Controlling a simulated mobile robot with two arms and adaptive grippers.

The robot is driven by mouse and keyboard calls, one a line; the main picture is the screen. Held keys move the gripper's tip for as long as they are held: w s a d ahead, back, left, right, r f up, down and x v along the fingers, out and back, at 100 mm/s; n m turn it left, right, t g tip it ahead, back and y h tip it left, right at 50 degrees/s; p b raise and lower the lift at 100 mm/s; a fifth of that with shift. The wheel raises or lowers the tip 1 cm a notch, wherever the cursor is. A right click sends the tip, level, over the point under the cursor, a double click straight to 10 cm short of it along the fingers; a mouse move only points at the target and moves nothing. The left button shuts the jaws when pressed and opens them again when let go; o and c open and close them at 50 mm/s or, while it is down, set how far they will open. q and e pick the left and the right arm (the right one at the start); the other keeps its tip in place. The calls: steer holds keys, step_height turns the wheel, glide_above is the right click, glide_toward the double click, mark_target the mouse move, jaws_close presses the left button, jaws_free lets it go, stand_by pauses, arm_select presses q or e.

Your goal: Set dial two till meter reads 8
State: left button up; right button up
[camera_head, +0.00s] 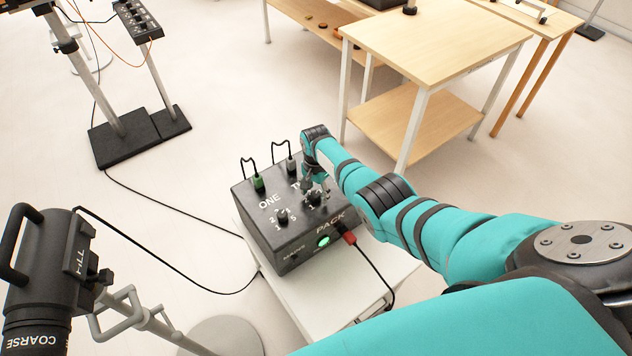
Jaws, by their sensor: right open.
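A dark box (262,222) marked ONE and PACK stands on a small white table. The dial under ONE (282,215) is a black knob with numbers around it. A second dial (315,198) sits to its right, below a label that my arm partly covers; only its lower part and some marks show. My right gripper (314,189) points down at this second dial, with its fingers open close over it. I cannot tell whether they touch the knob. No meter face can be read in this view. My left gripper is not in view.
A black lamp (50,270) stands left. A wooden table (440,45) stands behind.

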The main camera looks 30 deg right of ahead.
mark_target(316, 193)
step_height(316, 193, up, 12)
stand_by(0.4)
steer(key=shift+f, duration=0.15)
